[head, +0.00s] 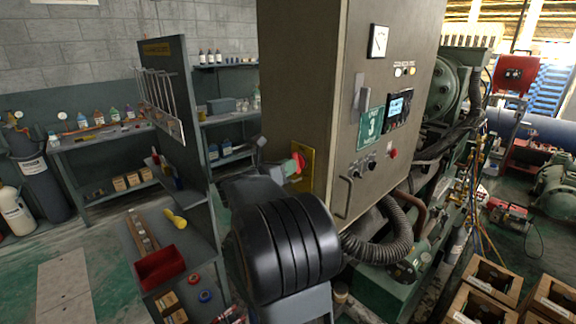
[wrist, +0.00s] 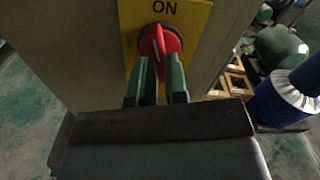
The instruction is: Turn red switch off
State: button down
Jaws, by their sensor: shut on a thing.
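The red switch (head: 299,162) is a rotary knob on a yellow plate (head: 308,172) on the left side of the tall grey-brown cabinet (head: 305,80). In the wrist view the red switch (wrist: 160,44) has its handle close to upright, tilted slightly, below the word "ON" on the yellow plate (wrist: 195,22). My gripper (wrist: 158,62) has green fingers, one on each side of the switch's handle, shut on it. In the head view my gripper (head: 291,168) reaches the switch from the left, and my arm hides part of it.
The cabinet front carries a gauge (head: 378,41), a small screen (head: 399,108) and a green "3" sign (head: 370,127). A shelf unit with a red bin (head: 160,268) stands left of my arm. Wooden crates (head: 480,308) stand at the lower right.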

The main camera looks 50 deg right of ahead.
jog(key=shift+n, duration=0.6)
jog(key=shift+n+p, duration=0.9)
jog(key=shift+n, duration=1.3)
